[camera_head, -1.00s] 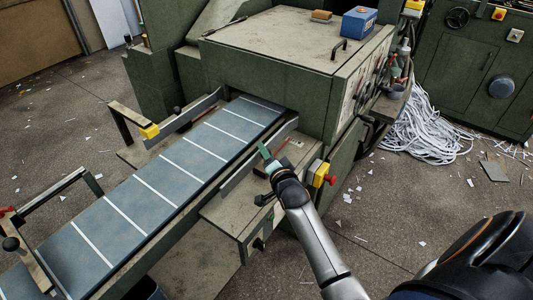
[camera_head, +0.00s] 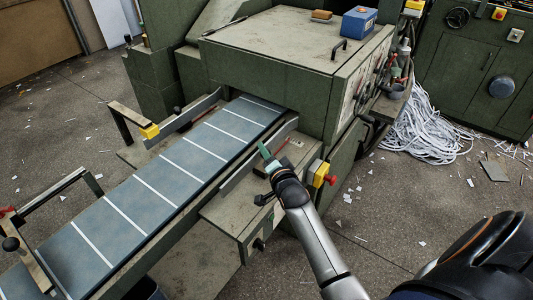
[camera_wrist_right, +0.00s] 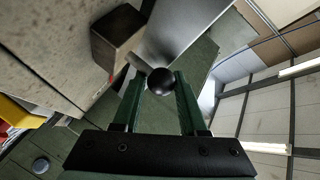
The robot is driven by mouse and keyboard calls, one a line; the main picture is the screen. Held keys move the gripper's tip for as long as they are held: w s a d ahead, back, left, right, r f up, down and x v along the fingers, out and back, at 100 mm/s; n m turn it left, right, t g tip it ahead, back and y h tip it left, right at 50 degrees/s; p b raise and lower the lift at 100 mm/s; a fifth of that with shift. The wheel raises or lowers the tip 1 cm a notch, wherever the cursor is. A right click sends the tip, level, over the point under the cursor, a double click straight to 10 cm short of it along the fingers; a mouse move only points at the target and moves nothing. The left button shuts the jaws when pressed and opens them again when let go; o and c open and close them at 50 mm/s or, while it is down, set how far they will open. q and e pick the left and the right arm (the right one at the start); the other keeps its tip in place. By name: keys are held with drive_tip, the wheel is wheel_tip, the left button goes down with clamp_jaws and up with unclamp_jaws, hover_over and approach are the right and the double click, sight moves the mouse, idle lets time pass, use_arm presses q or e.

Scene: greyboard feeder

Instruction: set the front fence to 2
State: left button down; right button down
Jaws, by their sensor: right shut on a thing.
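The front fence (camera_head: 240,168) is a grey metal strip along the near side of the feed belt, by the machine's mouth. In the right wrist view the fence (camera_wrist_right: 185,30) is a pale plate beyond my fingers. My right gripper (camera_head: 265,152) is at the fence, on its near side. In the right wrist view its two green fingers are on either side of a round black knob (camera_wrist_right: 161,81), and it is shut on that knob. My gripper hides part of the fence's mount, and no scale number is readable. My left gripper is not in view.
The blue-grey belt (camera_head: 184,174) with white stripes runs under the green machine housing (camera_head: 250,80). A rear fence (camera_head: 185,118) stands across the belt. A dark block (camera_wrist_right: 118,35) sits close to my right fingers. A yellow-and-red switch box (camera_head: 318,174) is right of my gripper.

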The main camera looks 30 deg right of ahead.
drive_tip(key=shift+a+f, duration=0.1)
drive_tip(key=shift+a, duration=0.25)
drive_tip(key=shift+s+d+p, duration=0.15)
drive_tip(key=shift+s+p, duration=0.25)
drive_tip(key=shift+p, duration=0.3)
drive_tip(key=shift+s+f, duration=0.1)
drive_tip(key=c, duration=0.6)
unclamp_jaws()
drive_tip(key=shift+o, duration=0.5)
drive_tip(key=shift+d, duration=0.1)
drive_tip(key=shift+d, duration=0.1)
